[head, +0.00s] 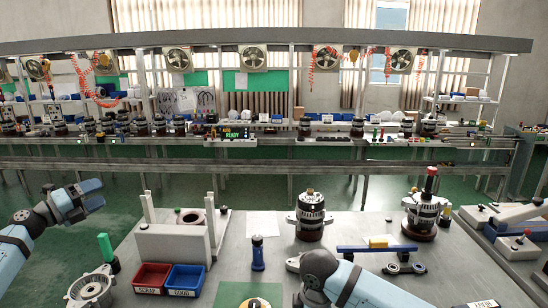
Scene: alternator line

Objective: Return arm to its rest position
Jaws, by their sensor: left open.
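My left arm (22,232) comes in from the left edge. My right arm (352,284) reaches in from the bottom over the table's front middle. Its wrist bends down near the bottom edge, and its gripper is out of sight.
On the worktable (450,262) stand two alternators (310,217) (425,212), a red bin (152,277), a blue bin (185,279), a blue bottle-like tool (257,254) and a grey fixture (172,243). A green-handled tool (106,247) stands near the left edge. A conveyor (270,167) runs behind.

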